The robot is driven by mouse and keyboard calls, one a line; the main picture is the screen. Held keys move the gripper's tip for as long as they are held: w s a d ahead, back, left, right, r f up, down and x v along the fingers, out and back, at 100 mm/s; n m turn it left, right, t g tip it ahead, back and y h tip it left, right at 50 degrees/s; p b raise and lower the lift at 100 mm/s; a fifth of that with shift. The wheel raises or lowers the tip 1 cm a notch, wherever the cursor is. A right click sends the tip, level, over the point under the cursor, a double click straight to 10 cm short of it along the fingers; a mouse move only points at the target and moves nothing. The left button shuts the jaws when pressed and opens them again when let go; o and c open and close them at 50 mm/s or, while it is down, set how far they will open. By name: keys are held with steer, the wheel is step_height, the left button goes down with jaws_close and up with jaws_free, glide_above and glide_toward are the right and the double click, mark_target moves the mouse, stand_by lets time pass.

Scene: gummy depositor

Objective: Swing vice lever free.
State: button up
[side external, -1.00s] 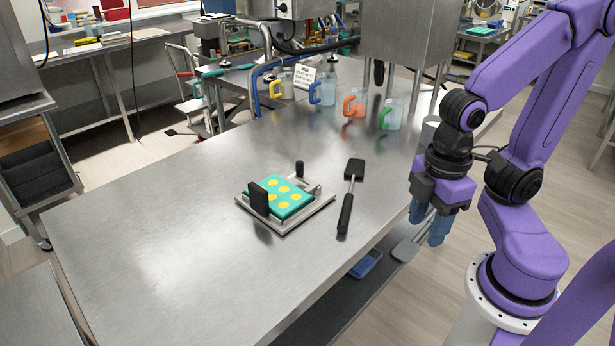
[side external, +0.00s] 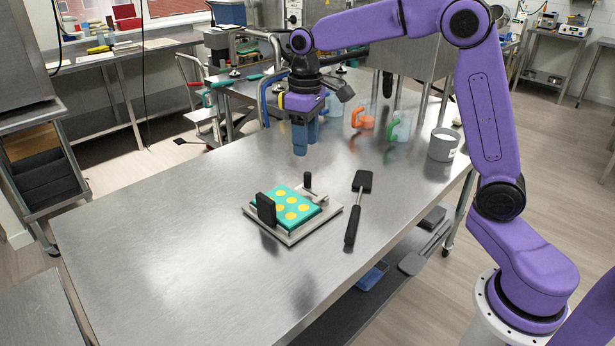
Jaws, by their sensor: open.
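The vice (side external: 292,237) is a flat light-grey frame on the steel table, holding a teal mould (side external: 285,203) with several yellow rounds. A black upright plate (side external: 266,209) stands at its left front. A short black knob (side external: 308,180) stands at its back; I cannot tell which of these is the lever. My gripper (side external: 304,146) points down above the table, behind the vice, apart from it. Its blue fingers overlap in this view, and nothing shows between them.
A black spatula (side external: 357,208) lies right of the vice. Jugs with an orange handle (side external: 363,116) and a green handle (side external: 399,126) stand behind, with a grey pot (side external: 443,145) at the right. The table's left front (side external: 150,250) is clear.

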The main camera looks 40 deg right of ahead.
mark_target(307, 173)
steer(key=w+d+m, duration=0.3)
steer(key=w+d, duration=0.5)
steer(key=d, duration=0.1)
steer(key=f, duration=1.7)
steer(key=shift+a+f, duration=0.25)
steer(key=shift+f, duration=0.1)
jaws_close()
